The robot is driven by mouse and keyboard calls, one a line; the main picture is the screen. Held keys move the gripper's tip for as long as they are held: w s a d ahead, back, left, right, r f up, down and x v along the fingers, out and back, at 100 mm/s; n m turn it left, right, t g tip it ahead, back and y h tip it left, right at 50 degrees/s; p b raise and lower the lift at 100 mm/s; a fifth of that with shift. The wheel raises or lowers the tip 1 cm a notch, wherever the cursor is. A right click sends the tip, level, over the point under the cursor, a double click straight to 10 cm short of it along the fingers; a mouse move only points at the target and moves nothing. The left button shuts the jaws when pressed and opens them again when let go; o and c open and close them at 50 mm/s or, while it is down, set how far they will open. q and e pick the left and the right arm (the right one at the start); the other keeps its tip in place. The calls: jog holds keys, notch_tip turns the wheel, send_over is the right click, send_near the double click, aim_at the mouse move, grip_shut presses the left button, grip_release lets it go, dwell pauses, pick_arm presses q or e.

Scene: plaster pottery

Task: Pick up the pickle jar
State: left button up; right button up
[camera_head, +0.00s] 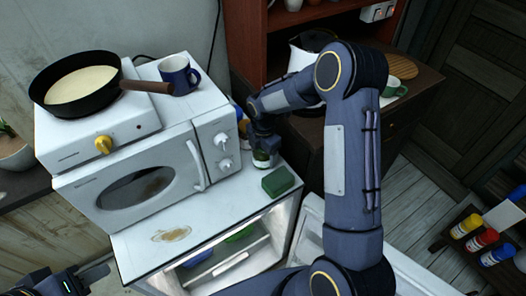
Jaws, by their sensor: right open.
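My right gripper (263,150) points down at the jar from above. It is open, with its fingers at the jar's upper part; I cannot tell whether they touch it. The gripper and forearm hide part of the jar. My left gripper (92,276) is at the lower left corner, partly cut off, away from the jar; its jaw state is unclear.
The microwave (140,185) stands left of the jar, carrying a hot plate with a frying pan (75,90) and a blue mug (180,74). A green block, perhaps a sponge (279,181), lies just in front of the jar. The cabinet below (240,262) is open.

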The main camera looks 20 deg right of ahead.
jog(key=c, duration=0.9)
jog(key=shift+r, duration=0.1)
jog(key=shift+c, duration=1.3)
jog(key=shift+w+r, duration=0.1)
